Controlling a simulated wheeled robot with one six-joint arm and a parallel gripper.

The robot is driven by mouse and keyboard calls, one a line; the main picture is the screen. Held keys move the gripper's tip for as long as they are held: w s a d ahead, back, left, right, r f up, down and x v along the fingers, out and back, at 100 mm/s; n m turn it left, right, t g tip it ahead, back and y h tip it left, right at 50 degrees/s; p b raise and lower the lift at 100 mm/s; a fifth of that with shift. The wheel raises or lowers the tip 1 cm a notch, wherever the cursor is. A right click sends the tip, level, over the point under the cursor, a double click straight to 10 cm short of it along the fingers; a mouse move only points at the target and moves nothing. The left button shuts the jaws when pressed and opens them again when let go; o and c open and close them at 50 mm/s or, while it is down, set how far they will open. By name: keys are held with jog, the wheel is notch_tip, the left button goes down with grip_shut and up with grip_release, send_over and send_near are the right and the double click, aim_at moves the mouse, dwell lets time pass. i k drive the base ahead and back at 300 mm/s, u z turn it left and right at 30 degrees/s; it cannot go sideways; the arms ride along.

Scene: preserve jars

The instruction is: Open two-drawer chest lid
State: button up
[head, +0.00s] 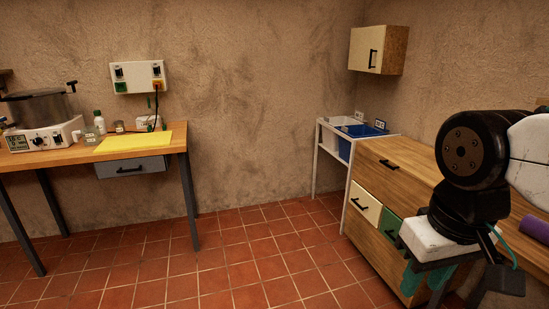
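The two-drawer chest (354,219) is a wooden unit at the right, against the wall. It has a cream drawer (361,203) and a green drawer (388,226) side by side, each with a black handle. Above them is the wooden lid (395,153), which looks shut. A black bar handle (390,164) is on it near the front edge. My gripper (424,282) hangs at the lower right, in front of the chest. Its teal fingers point down and stand apart, with nothing seen between them. My arm hides the chest's right part.
A white-framed stand with a blue bin (346,150) adjoins the chest's far left end. A cream wall cabinet (366,49) hangs above. A workbench (177,147) with a pot and a yellow sheet is at the left. A purple roll (535,229) lies far right. The tiled floor between is clear.

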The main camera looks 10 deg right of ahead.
aim_at(417, 159)
jog(key=z, duration=0.5)
jog(key=i, duration=1.65)
jog(key=z, duration=0.45)
